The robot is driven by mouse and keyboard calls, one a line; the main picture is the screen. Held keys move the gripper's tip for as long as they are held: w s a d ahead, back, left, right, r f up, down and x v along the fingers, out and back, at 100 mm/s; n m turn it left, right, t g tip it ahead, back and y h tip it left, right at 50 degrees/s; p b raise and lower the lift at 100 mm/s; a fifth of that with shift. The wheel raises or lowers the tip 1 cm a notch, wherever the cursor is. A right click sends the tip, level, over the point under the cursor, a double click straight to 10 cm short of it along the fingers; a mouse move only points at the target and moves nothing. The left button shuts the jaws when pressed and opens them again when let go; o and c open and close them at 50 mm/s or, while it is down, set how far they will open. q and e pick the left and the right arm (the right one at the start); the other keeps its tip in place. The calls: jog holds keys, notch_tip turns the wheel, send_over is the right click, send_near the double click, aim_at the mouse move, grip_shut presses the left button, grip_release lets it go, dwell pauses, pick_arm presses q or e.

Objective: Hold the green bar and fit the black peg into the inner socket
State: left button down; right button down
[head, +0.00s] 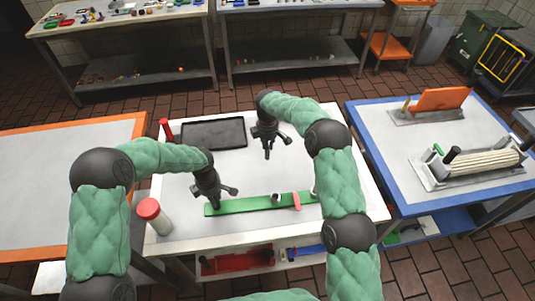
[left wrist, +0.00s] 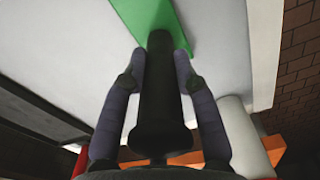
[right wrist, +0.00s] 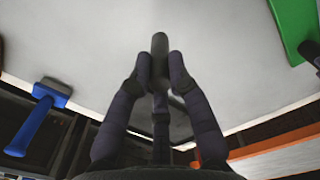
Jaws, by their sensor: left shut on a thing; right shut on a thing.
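A long green bar (head: 245,205) lies near the front of the white table. My right gripper (head: 268,152) is above the table behind the bar, shut on the black peg (right wrist: 159,45). The peg is apart from the bar. The bar's right end is partly hidden by my right arm.
A pink-red piece (head: 297,201) crosses the bar. A black tray (head: 214,133) lies behind it. A red-capped bottle (head: 153,215) stands at the table's front left. Red (head: 238,262) and blue (right wrist: 33,125) things lie below the tabletop. A blue-edged table (head: 385,150) stands right.

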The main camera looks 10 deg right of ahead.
notch_tip(320, 180, up, 2)
jog(key=shift+r, duration=0.25)
jog(key=shift+s+r, duration=0.15)
jog(key=shift+r, duration=0.2)
jog(key=s+r, duration=0.2)
jog(key=s, duration=1.5)
jog(key=f, duration=1)
jog(key=shift+w+d+f, duration=0.1)
jog(key=shift+w+d, duration=0.1)
jog(key=shift+f, duration=0.15)
jog(key=c, duration=1.2)
grip_release()
jog(key=shift+o, duration=0.2)
